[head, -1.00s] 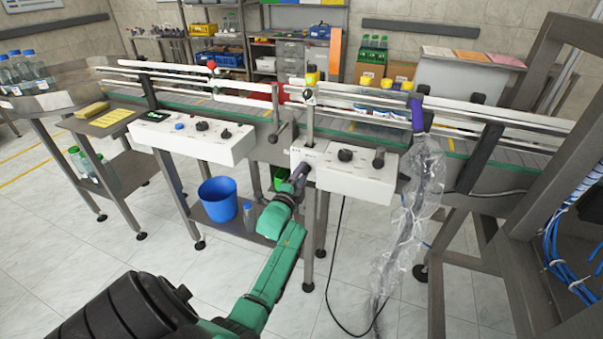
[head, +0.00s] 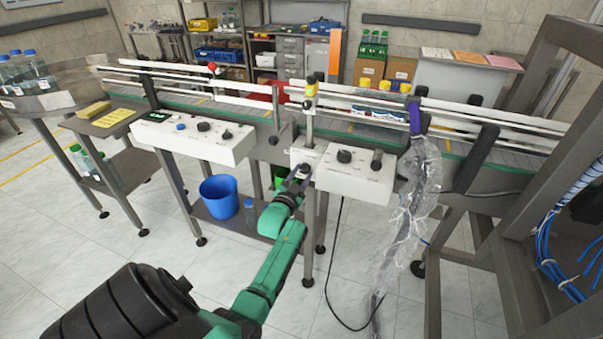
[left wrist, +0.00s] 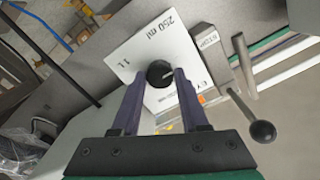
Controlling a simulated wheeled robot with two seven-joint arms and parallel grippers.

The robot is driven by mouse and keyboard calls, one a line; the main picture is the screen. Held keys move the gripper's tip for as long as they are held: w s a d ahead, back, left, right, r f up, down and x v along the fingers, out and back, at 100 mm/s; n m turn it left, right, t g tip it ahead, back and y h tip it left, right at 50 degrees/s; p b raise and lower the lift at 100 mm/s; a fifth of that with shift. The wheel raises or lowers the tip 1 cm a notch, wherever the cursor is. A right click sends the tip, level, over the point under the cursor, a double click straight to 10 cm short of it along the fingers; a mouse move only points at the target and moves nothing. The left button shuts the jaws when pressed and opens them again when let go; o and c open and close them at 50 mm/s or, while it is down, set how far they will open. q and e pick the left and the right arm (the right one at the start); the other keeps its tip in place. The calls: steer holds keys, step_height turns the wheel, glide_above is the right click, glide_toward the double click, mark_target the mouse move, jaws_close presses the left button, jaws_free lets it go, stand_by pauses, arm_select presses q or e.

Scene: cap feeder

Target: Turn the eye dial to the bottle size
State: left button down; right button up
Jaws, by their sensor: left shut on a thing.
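The eye dial is a black round knob (left wrist: 159,73) on a white plate (left wrist: 168,42) in the left wrist view. The plate carries the printed marks "250 ml" and "1 L" and a partly covered word starting "EY". A pale pointer line on the knob points toward the plate's right side in this view, not clearly at either size mark. My left gripper (left wrist: 158,80) has its two purple fingers on either side of the knob, shut on it. In the head view my left gripper (head: 298,178) is at the conveyor's front, hiding the dial.
A white control box (head: 355,175) with black knobs is just right of my left gripper. A lever with a black ball (left wrist: 262,131) stands near the dial. Clear plastic film (head: 415,195) hangs further right. A blue bucket (head: 219,197) sits on the lower shelf.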

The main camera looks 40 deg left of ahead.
arm_select(q)
steer(key=shift+n, duration=1.1)
steer(key=shift+c, duration=2.1)
jaws_free()
steer(key=v, duration=1.4)
steer(key=shift+s, duration=0.25)
steer(key=shift+d, duration=0.15)
